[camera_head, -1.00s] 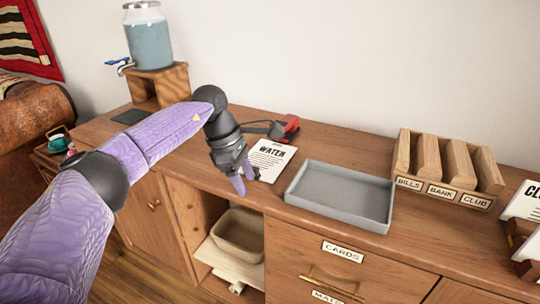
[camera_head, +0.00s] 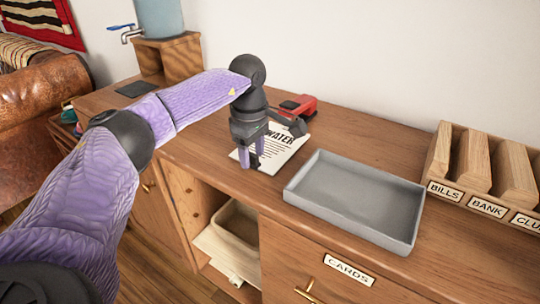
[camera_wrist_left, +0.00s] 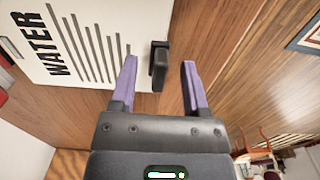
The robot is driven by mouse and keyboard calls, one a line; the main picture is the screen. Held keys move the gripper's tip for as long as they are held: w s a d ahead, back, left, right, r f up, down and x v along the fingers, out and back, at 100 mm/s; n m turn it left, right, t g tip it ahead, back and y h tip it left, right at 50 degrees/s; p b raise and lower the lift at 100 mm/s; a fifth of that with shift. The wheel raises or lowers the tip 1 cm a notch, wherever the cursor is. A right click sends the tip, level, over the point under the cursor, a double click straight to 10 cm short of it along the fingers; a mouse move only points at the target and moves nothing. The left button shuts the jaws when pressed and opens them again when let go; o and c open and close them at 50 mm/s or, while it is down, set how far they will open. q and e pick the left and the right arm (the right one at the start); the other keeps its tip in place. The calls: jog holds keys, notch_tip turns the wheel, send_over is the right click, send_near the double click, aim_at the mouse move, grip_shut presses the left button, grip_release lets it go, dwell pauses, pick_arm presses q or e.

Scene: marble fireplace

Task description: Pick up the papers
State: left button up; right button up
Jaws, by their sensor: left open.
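A white sheet headed WATER (camera_head: 284,150) lies on the wooden cabinet top, partly hidden behind my left gripper. My left gripper (camera_head: 252,164) points down at the sheet's front left part, near the cabinet's front edge; it is open, and I cannot tell whether its tips touch anything. In the left wrist view, the sheet (camera_wrist_left: 95,40) lies to the left of the open gripper (camera_wrist_left: 160,64). A small black piece (camera_wrist_left: 159,66) shows between the fingers; I cannot tell what it is. My right gripper is not in view.
A grey tray (camera_head: 408,247) stands right of the sheet. A wooden sorter (camera_head: 470,195) labelled BILLS, BANK and CLUB is at the right. A red and black object (camera_head: 299,106) lies behind the sheet. A drink dispenser (camera_head: 160,18) on a wooden stand is at the back left.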

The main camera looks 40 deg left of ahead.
pick_arm(q)
grip_shut()
dwell(0.5)
